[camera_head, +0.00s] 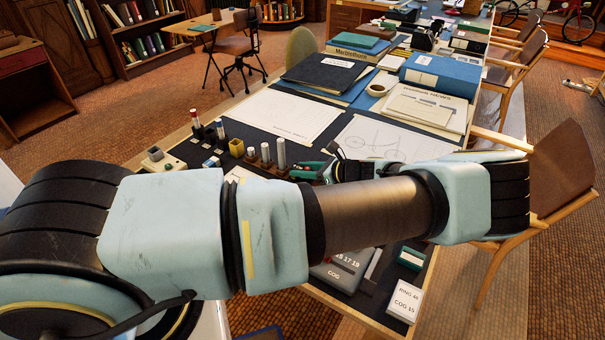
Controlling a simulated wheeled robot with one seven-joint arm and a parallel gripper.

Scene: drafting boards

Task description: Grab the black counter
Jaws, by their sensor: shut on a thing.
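My gripper (326,172) shows only in part, small and low over the near drafting board, just right of a row of small pegs. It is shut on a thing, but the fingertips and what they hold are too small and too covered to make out. My own arm crosses the foreground and hides much of the board's near part. I cannot pick out the black counter for certain anywhere in this view.
A blue binder (440,75) and stacked books stand farther back. A chair (560,170) is at the right.

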